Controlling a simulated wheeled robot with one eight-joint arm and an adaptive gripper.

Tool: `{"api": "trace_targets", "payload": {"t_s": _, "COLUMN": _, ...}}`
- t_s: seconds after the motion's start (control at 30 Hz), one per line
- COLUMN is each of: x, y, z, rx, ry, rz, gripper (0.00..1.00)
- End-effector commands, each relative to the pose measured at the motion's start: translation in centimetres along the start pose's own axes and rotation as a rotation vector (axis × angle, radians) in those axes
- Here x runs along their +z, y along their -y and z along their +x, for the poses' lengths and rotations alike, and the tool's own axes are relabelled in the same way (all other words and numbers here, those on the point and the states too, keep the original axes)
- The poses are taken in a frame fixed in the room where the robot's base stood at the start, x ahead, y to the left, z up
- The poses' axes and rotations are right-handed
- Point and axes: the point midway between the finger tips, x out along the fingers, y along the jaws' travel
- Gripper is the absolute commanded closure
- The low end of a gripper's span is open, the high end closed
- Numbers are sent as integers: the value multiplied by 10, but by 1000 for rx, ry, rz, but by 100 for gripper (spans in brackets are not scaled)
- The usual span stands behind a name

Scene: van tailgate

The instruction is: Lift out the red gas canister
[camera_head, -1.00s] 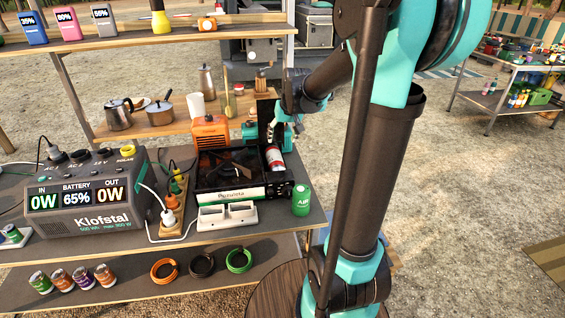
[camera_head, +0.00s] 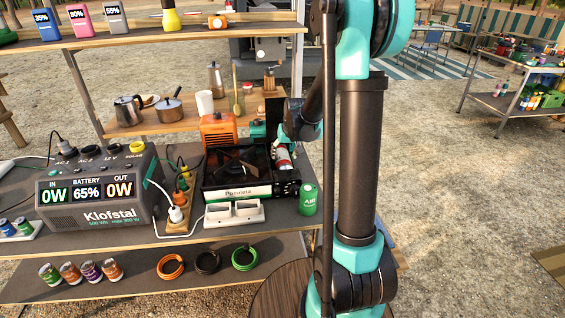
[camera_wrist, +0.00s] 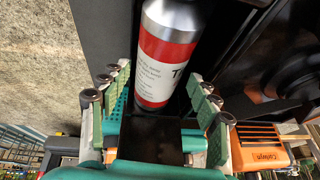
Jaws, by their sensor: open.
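The gas canister (camera_wrist: 165,60) is a cylinder with a red band, a white label and silver metal. It lies in the right-hand bay of the black camping stove (camera_head: 240,192); in the head view only a small part of the canister (camera_head: 283,158) shows. My gripper (camera_wrist: 156,88) is open in the wrist view, with its padded fingers on either side of the canister's near end. I cannot tell whether the fingers touch it. In the head view my arm partly hides the gripper.
A green can (camera_head: 308,199) stands right of the stove near the table edge. A power station (camera_head: 100,190) with cables is at left. Open ground lies to the right.

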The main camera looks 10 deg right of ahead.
Motion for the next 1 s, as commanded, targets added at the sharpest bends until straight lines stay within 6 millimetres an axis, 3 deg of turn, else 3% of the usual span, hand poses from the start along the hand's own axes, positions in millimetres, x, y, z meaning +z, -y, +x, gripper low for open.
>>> {"api": "trace_targets", "payload": {"t_s": 0.3, "x": -1, "y": 1, "z": 32, "rx": 0, "ry": 0, "rz": -1, "gripper": 38}}
{"api": "trace_targets", "payload": {"t_s": 0.6, "x": -1, "y": 1, "z": 34, "rx": 0, "ry": 0, "rz": 0, "gripper": 40}}
{"api": "trace_targets", "payload": {"t_s": 0.9, "x": -1, "y": 1, "z": 34, "rx": 0, "ry": 0, "rz": 0, "gripper": 77}}
{"api": "trace_targets", "payload": {"t_s": 1.0, "x": -1, "y": 1, "z": 34, "rx": 0, "ry": 0, "rz": 0, "gripper": 85}}
